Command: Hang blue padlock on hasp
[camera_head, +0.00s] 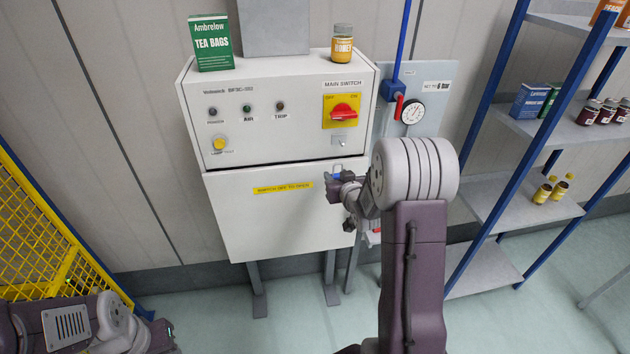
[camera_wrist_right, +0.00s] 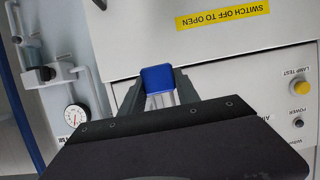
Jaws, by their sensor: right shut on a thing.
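The blue padlock (camera_wrist_right: 158,78) is held between the fingers of my right gripper (camera_wrist_right: 160,92) in the right wrist view. In the head view the right gripper (camera_head: 335,186) is in front of the cabinet's lower door, and a little of the padlock (camera_head: 337,172) shows above it. The small grey hasp (camera_head: 338,141) is on the upper panel, under the red switch, a short way above the padlock. The two look apart. My left gripper (camera_head: 163,336) is at the bottom left, far from the cabinet; its jaws are unclear.
The grey cabinet (camera_head: 225,110) bears a red rotary switch (camera_head: 343,112) and a yellow label (camera_head: 283,188). A tea box (camera_head: 211,42) and a jar (camera_head: 342,43) stand on top. A gauge (camera_head: 412,111) is right of it; blue-framed shelves (camera_head: 500,120) stand farther right, a yellow mesh fence (camera_head: 45,235) left.

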